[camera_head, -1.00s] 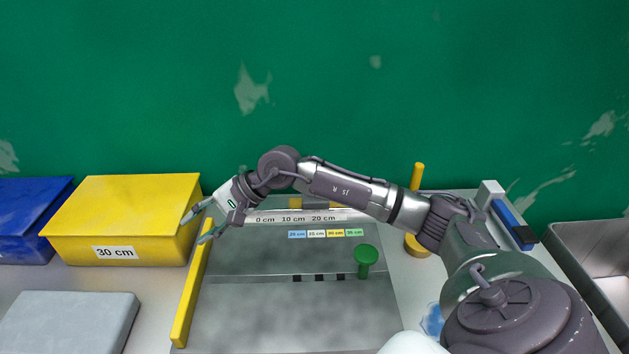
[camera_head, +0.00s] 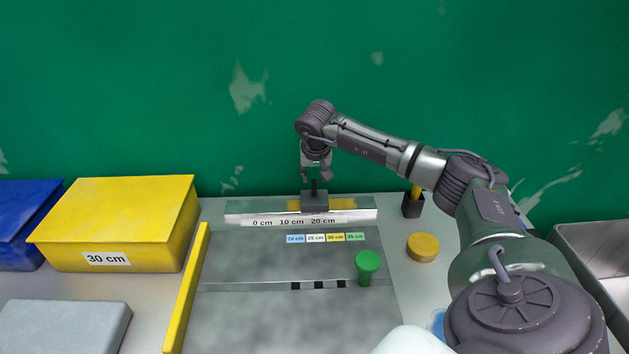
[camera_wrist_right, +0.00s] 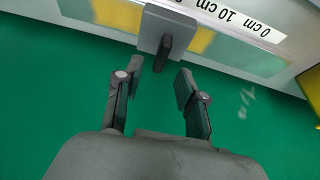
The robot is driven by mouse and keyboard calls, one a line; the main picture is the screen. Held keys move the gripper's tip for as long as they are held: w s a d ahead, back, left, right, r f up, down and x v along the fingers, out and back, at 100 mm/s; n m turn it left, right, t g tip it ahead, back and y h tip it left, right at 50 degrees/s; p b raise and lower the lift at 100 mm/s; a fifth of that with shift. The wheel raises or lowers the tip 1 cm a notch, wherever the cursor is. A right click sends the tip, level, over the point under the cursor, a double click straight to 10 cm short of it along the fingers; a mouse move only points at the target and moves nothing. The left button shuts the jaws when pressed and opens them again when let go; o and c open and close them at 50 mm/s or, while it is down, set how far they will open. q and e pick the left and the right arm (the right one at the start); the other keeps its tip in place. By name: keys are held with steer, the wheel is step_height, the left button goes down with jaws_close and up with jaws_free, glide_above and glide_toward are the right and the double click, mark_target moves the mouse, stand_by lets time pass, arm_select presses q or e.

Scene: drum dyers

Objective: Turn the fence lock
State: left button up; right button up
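The fence (camera_head: 362,215) is a long pale bar at the back of the grey work plate, with a ruler strip marked 0, 10 and 20 cm. A dark grey block on it carries the upright dark lock lever (camera_head: 313,187), also seen in the right wrist view (camera_wrist_right: 163,52). My right gripper (camera_head: 316,178) is just above the lever. In the wrist view my right gripper (camera_wrist_right: 159,78) is open, with the lever near the gap between its fingertips and no clear contact. My left gripper is not in view.
A yellow box (camera_head: 115,220) labelled 30 cm and a blue box (camera_head: 25,220) stand at left. A yellow bar (camera_head: 186,290) edges the plate (camera_head: 300,325). A green knob (camera_head: 368,264) and a yellow disc (camera_head: 422,248) are at right. The green wall is close behind.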

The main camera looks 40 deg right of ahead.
mark_target(314, 185)
steer(key=x, duration=0.4)
steer(key=shift+w+f+p, duration=0.1)
steer(key=shift+f+p, duration=0.2)
steer(key=shift+f, duration=0.1)
jaws_close()
